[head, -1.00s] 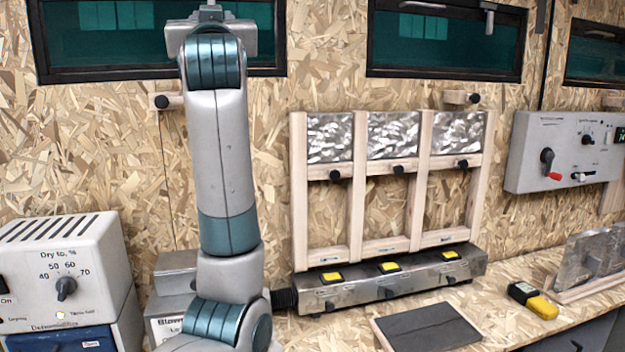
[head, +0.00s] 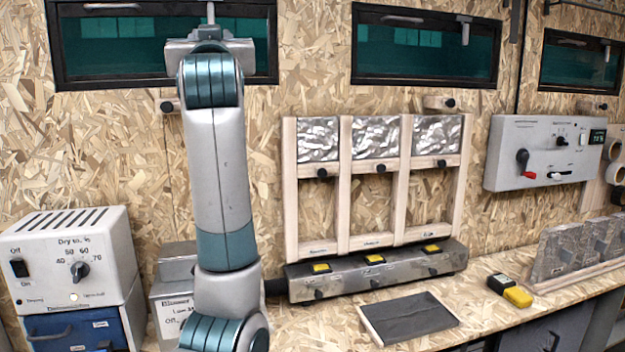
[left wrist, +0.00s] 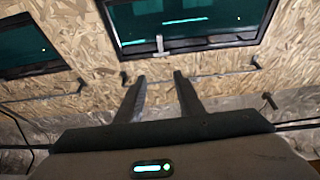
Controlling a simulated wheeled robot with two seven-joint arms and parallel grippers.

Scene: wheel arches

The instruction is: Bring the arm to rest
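My left arm stands upright at the left of the head view, in front of the chipboard wall. Its end is up by the left window, and its fingers are hidden or not clear there. In the left wrist view my left gripper (left wrist: 157,78) shows two dark fingers apart, with only wall and window beyond them and nothing between them. It is open and empty. My right gripper is in neither view.
The workbench (head: 500,318) holds a dehumidifier (head: 75,255), a metal box with yellow switches (head: 375,270) under a wooden frame (head: 290,190), a dark board (head: 408,318) and a yellow-black device (head: 510,290). A control panel (head: 545,150) hangs on the right. Windows (head: 425,45) line the wall.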

